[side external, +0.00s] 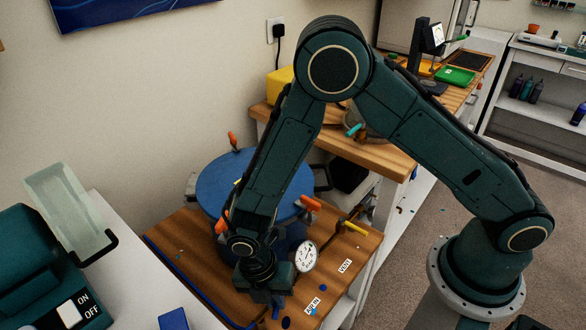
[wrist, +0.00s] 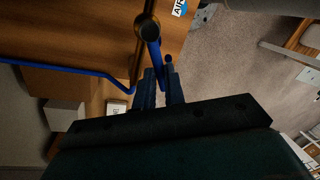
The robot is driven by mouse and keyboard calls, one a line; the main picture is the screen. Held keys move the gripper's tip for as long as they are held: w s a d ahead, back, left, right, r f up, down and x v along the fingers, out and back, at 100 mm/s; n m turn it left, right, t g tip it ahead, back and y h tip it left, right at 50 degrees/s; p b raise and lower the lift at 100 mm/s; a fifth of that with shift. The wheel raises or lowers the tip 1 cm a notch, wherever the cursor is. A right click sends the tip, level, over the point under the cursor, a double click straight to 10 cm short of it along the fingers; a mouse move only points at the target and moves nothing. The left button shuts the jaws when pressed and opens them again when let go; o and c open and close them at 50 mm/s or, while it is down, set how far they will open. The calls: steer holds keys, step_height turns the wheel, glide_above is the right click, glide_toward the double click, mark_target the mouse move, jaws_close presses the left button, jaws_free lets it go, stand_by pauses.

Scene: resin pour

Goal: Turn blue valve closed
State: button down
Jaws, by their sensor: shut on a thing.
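The blue valve shows in the wrist view as a blue lever (wrist: 155,60) on a brass pipe fitting. The lever runs from the fitting down between my two fingers. My gripper (wrist: 161,92) is shut on the lever. In the side view my gripper (side external: 264,297) is low at the front of the wooden bench, beside the AIR IN label (side external: 312,305). Most of the valve is hidden there by the gripper.
A blue pressure pot (side external: 212,172) with orange-handled clamps stands behind my gripper. A dial gauge (side external: 306,256) is close on its right. A yellow valve handle (side external: 355,228) is near the VENT label (side external: 345,266). A blue hose (wrist: 60,68) runs along the bench.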

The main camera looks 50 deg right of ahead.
steer(key=shift+s+d+n+t+h, duration=0.2)
steer(key=shift+s+d+n+t, duration=0.3)
steer(key=shift+n, duration=1.5)
steer(key=shift+s+d+n+t+h, duration=0.2)
steer(key=shift+s+d+n, duration=0.45)
steer(key=shift+n, duration=1.35)
steer(key=shift+s+d+n+t+h, duration=0.25)
steer(key=shift+d+n, duration=0.55)
steer(key=shift+n, duration=1.2)
steer(key=c, duration=1.5)
jaws_free()
steer(key=shift+r, duration=0.1)
steer(key=shift+v, duration=6.8)
steer(key=shift+s+d+r, duration=0.1)
